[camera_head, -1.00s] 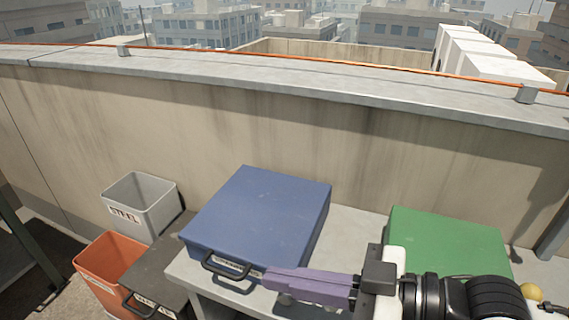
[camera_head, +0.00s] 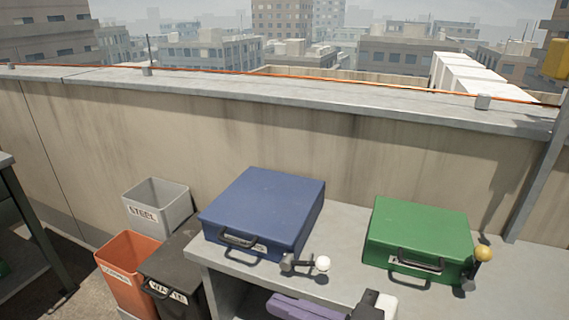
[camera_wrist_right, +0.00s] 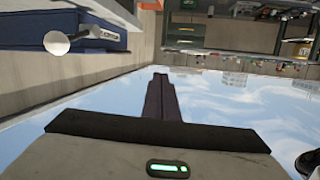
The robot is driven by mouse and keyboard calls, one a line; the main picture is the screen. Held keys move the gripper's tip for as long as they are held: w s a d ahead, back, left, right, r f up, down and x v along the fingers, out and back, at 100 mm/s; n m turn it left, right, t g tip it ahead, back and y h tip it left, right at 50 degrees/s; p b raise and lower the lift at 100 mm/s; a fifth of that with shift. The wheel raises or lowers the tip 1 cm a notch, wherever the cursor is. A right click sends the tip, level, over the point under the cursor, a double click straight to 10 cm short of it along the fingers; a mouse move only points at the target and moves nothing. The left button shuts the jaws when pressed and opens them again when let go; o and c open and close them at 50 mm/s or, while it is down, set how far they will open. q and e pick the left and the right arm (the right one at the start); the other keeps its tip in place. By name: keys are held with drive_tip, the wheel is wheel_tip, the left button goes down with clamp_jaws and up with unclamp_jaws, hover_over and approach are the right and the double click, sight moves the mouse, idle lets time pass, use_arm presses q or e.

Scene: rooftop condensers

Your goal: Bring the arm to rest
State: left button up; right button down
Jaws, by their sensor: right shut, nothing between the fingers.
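My right gripper (camera_head: 275,303) is at the bottom edge of the head view, its purple fingers pointing left. The fingers are shut together with nothing between them. It is in front of the grey bench (camera_head: 345,258), apart from the blue case (camera_head: 262,205) and the green case (camera_head: 420,232). In the right wrist view its closed fingers (camera_wrist_right: 160,85) stand out against sky, and the blue case (camera_wrist_right: 50,22) shows at the upper left. The rest of my right arm is mostly out of the head view. My left gripper is not in view.
A lever with a white knob (camera_head: 322,263) is by the blue case, and one with a yellow knob (camera_head: 483,253) by the green case. A grey STEEL bin (camera_head: 157,207), an orange bin (camera_head: 128,268) and a black bin (camera_head: 172,268) stand left of the bench. A parapet runs behind.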

drive_tip(key=w+d+f+m+t+h, duration=0.1)
drive_tip(key=d+f+m+t+h, duration=0.35)
drive_tip(key=f, duration=1.05)
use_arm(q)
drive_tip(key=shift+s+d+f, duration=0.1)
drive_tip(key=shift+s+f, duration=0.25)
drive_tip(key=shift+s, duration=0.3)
use_arm(e)
drive_tip(key=s+d+f+m+g+h, duration=0.2)
drive_tip(key=s+d+f, duration=0.3)
drive_tip(key=f, duration=0.3)
drive_tip(key=s+d+f+m+g+h, duration=0.2)
drive_tip(key=s+d+f+h, duration=0.2)
drive_tip(key=f, duration=0.5)
drive_tip(key=s+d, duration=0.2)
drive_tip(key=s, duration=0.1)
drive_tip(key=shift+s+f+h, duration=0.2)
drive_tip(key=shift+f+h, duration=0.05)
drive_tip(key=shift+h, duration=0.1)
drive_tip(key=shift+m, duration=0.25)
